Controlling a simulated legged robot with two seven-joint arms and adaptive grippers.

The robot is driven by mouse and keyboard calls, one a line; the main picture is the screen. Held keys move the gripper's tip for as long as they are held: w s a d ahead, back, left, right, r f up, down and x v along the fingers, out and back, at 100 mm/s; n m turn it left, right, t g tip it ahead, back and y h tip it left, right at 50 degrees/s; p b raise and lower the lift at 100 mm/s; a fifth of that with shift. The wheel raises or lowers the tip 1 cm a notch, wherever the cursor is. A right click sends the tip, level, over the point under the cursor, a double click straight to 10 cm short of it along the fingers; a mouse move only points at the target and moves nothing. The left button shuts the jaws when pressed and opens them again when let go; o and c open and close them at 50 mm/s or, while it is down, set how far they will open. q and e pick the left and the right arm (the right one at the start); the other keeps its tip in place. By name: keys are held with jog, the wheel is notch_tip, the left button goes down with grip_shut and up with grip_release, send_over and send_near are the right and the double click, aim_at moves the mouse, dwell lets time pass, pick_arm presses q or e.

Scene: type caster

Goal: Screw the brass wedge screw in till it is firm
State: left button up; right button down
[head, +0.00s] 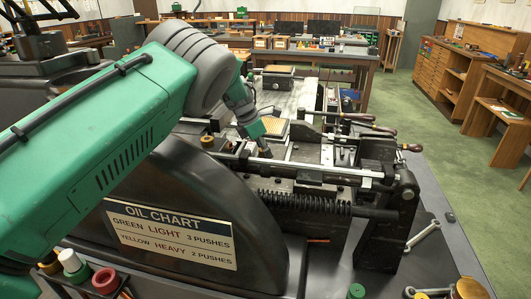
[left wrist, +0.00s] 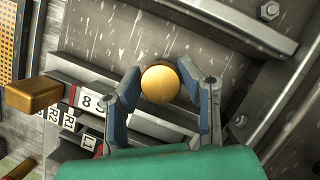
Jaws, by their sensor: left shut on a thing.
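The brass wedge screw (left wrist: 160,83) shows in the left wrist view as a round, smooth brass head seen end-on. My left gripper (left wrist: 162,74) has one blue-grey finger on each side of it and is shut on it. The screw's shank is hidden beneath the head. In the head view my left gripper (head: 262,150) reaches down from the green arm to the top of the dark machine; the screw cannot be made out there. My right gripper is in neither view.
A brass block (left wrist: 33,94) and numbered, lettered tags (left wrist: 88,101) lie left of the screw in the left wrist view. In the head view, a coil spring (head: 305,203) and wooden-handled levers (head: 382,129) are on the machine. An oil chart plate (head: 170,235) is in front.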

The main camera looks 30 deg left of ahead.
pick_arm(q)
jog(key=shift+a+r+m, duration=0.1)
jog(key=shift+m, duration=0.4)
jog(key=o, duration=0.9)
jog(key=v, duration=1.1)
jog(key=shift+a+r, duration=0.35)
